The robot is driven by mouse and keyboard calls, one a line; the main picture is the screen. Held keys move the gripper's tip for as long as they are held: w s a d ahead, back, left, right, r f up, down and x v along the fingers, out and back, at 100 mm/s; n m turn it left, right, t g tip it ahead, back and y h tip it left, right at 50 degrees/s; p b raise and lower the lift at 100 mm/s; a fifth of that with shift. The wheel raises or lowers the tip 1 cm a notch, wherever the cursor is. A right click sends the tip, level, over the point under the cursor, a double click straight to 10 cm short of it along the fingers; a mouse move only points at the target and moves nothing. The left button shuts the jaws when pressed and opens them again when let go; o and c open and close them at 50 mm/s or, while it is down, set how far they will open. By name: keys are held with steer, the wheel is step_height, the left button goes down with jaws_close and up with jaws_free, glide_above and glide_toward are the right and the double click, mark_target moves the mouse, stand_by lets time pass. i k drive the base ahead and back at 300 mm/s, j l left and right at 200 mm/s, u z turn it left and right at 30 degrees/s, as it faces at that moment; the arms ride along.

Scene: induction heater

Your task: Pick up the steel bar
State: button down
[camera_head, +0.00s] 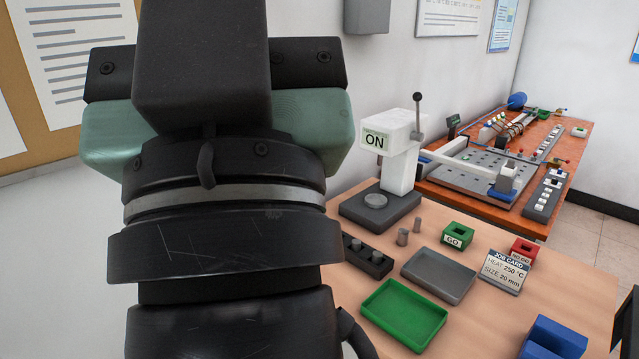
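Two short upright grey cylinders stand on the wooden table in the head view, a wider one (402,237) and a thinner one (416,225) just behind it. Two more grey pieces, one at the rear (356,244) and one at the front (377,256), sit in a black holder (368,263). I cannot tell which piece is the steel bar. My gripper (215,110) and wrist fill the left of the view, close to the camera. The fingertips are hidden, so its opening and anything held do not show.
A white heater (400,145) marked ON stands behind the cylinders. A grey tray (438,275), an empty green tray (403,314), a green GO block (457,236), a red block (523,250), a job card (506,271) and a blue block (553,338) share the table.

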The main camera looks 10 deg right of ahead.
mark_target(402, 234)
steer(key=i+l+z, duration=0.15)
steer(key=i, duration=0.3)
steer(key=i+l+z, duration=0.15)
steer(key=i+l, duration=0.15)
steer(key=i, duration=0.15)
